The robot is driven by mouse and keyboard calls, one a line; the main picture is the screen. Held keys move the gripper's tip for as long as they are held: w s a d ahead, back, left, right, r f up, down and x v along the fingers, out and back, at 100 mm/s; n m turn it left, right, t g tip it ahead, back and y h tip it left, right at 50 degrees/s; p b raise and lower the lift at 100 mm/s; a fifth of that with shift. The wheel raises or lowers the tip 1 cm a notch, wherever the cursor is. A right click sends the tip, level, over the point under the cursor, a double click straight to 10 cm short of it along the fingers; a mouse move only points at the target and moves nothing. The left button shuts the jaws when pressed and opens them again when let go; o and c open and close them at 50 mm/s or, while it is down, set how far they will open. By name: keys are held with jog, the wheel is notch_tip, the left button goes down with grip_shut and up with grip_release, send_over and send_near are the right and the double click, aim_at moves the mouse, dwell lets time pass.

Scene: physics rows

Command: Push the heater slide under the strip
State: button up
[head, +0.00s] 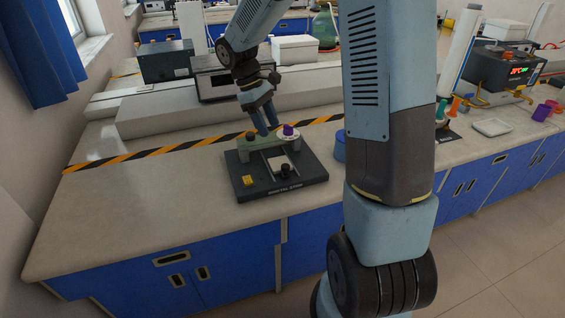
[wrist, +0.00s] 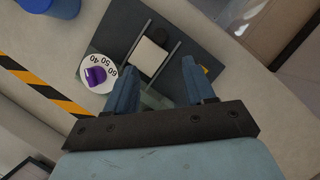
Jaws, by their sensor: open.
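The heater slide (head: 283,162), a pale square plate with a black knob (head: 285,171) at its front, sits on a dark base (head: 310,180). The slide's plate also shows in the wrist view (wrist: 148,57), with the knob at its far end. A pale green strip (head: 268,143) spans the back of the base, behind the slide in the head view. It shows partly between my fingers in the wrist view (wrist: 155,98). My gripper (head: 271,132) is open and empty, pointing down over the strip, behind the slide's knob. Whether a finger touches the strip cannot be told.
A purple knob (head: 289,130) on a white numbered dial stands at the strip's right end. A yellow block (head: 248,181) is at the base's front left. Striped tape (head: 170,148) runs behind. The bench (head: 130,215) is clear to the left.

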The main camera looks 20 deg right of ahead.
aim_at(285, 165)
jog(key=x, duration=1.3)
jog(key=shift+s+d+f, duration=0.1)
jog(key=shift+d+f, duration=0.05)
jog(key=shift+f, duration=0.15)
grip_shut()
